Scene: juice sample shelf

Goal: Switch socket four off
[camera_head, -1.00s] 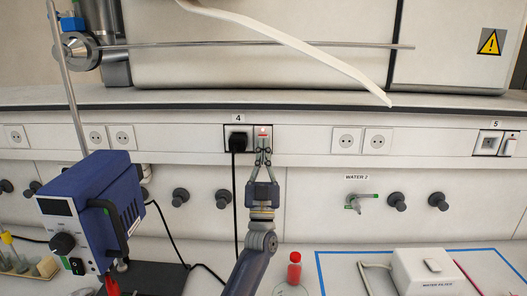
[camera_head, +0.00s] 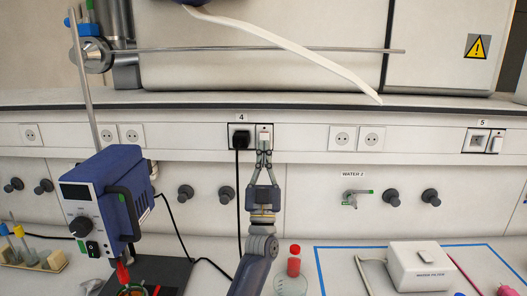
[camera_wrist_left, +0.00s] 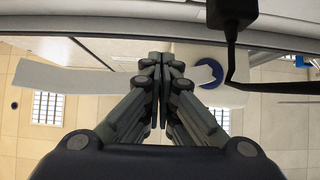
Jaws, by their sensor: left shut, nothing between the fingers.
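Socket four sits under the label "4" (camera_head: 241,117) on the wall strip, with a black plug (camera_head: 240,138) in it. Its switch (camera_head: 264,133) is right beside the plug and looks white, without a bright red glow. My left gripper (camera_head: 264,153) is shut and empty. Its fingertips are just below the switch; I cannot tell whether they touch it. In the left wrist view the shut fingers (camera_wrist_left: 160,62) point at the wall, and the black plug (camera_wrist_left: 232,14) is at upper right. The switch is not visible there. My right gripper is not in view.
A blue stirrer unit (camera_head: 108,200) stands at left. A black cable hangs from the plug close beside my left arm. A red-capped bottle (camera_head: 294,262) stands right of the arm, near a white water filter box (camera_head: 420,266). Socket five's switch (camera_head: 496,142) is far right.

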